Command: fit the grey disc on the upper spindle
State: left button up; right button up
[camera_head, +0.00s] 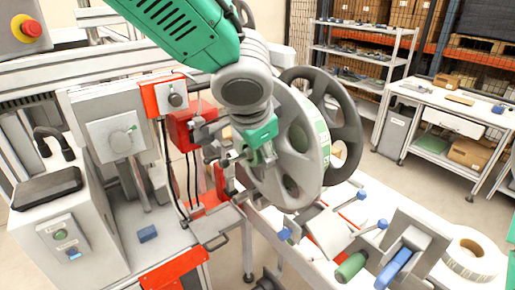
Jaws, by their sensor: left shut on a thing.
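My left gripper (250,157), grey with green parts, comes down from the top and is shut at the left part of a large light grey disc (292,118) with round holes. The disc stands nearly upright, and I take it as the grey disc in my grip, though the finger contact is partly hidden. Directly behind it is a dark grey spoked disc (349,118). A strip of printed labels (323,143) shows at the light disc's right edge. I cannot make out the upper spindle; the discs and my gripper cover that area. My right gripper is out of view.
Left is a machine with a red-framed unit (166,93) and a control box (62,245). Below the discs are blue-knobbed levers (361,195), a green roller (350,267) and a white label roll (470,258). A white workbench (455,112) and shelves stand behind on the right.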

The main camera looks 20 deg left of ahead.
pick_arm(q)
jog(key=shift+w+d, duration=0.2)
jog(key=shift+w, duration=0.05)
jog(key=o, duration=1.5)
jog(key=shift+o, duration=0.2)
jog(key=shift+s, duration=0.1)
jog(key=shift+r, duration=0.2)
jog(key=v, duration=1.1)
jog(key=shift+s+r, duration=0.2)
